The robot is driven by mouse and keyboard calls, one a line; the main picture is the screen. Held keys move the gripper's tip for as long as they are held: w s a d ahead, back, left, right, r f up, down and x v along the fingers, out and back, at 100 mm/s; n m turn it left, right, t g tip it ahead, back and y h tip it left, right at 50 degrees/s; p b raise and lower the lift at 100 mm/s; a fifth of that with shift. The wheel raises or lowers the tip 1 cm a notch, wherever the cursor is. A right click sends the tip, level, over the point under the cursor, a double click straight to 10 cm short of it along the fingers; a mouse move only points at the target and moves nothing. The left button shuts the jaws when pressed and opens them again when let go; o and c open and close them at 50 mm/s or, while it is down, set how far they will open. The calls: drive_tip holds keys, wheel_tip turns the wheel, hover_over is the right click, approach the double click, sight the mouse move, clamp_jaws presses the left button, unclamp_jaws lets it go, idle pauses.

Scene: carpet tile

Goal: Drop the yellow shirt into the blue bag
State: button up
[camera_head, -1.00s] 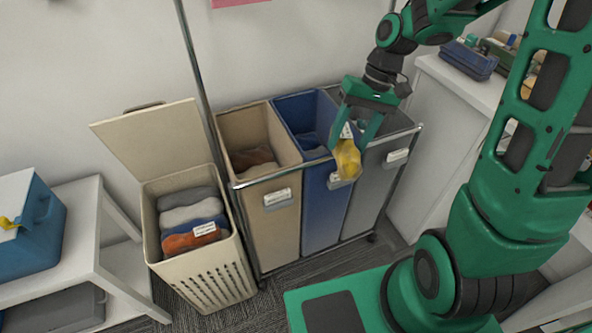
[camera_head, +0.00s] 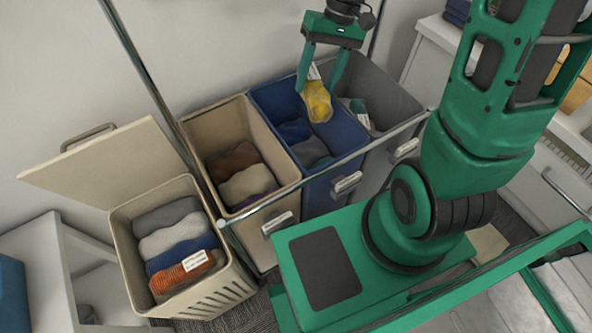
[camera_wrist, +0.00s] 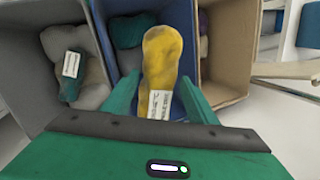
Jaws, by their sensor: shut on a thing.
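The yellow shirt (camera_head: 317,101) is a bundled yellow cloth with a white tag. My gripper (camera_head: 322,84) is shut on it and holds it above the opening of the blue bag (camera_head: 336,141). The blue bag is the middle one of three bags in a rack, with blue and grey cloths inside. In the wrist view the yellow shirt (camera_wrist: 162,65) lies between my green fingers (camera_wrist: 160,95), with the blue bag (camera_wrist: 186,62) behind it. Part of the bag's inside is hidden by the shirt.
A beige bag (camera_head: 200,126) with several cloths stands left of the blue bag, and a grey bag (camera_head: 385,91) stands right. A lidded cream hamper (camera_head: 123,230) with folded cloths is at far left. A metal rail (camera_head: 262,200) runs along the rack's front.

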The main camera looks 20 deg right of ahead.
drive_tip(key=shift+a+f, duration=0.15)
drive_tip(key=shift+f, duration=2.8)
drive_tip(key=o, duration=1.2)
drive_tip(key=shift+o, duration=0.2)
drive_tip(key=shift+r, duration=0.1)
drive_tip(key=v, duration=1)
drive_tip(key=shift+w+r, duration=0.1)
drive_tip(key=shift+r, duration=0.2)
